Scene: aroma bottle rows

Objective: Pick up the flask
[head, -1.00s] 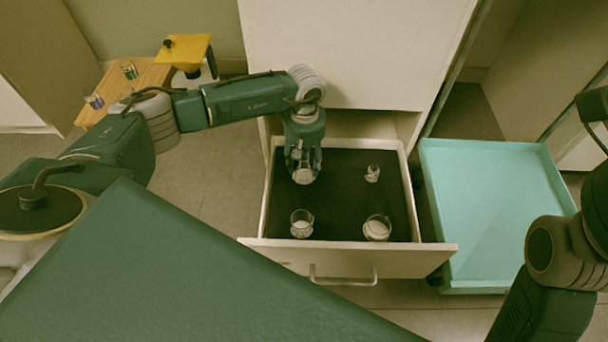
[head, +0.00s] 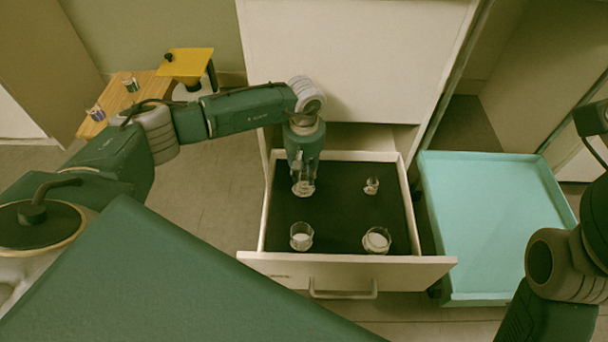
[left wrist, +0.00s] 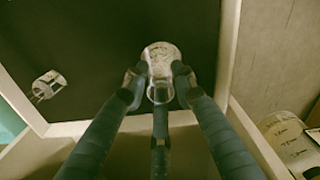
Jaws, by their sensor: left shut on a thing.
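The flask is a clear glass piece in the open drawer, at the back left of its dark floor; it shows at the tip of my left gripper (head: 302,182). In the left wrist view the flask (left wrist: 160,60) sits between the fingertips of the left gripper (left wrist: 158,80), which is shut on it. The fingers hide part of the flask. I cannot tell whether it touches the drawer floor. My right arm shows at the right edge of the head view, but its gripper is not seen.
The drawer (head: 350,268) also holds a small glass vessel (head: 371,186) at the back right and two beakers (head: 301,237) (head: 376,240) near the front. A teal tray (head: 490,225) stands right of it. A wooden table (head: 125,95) is at the left.

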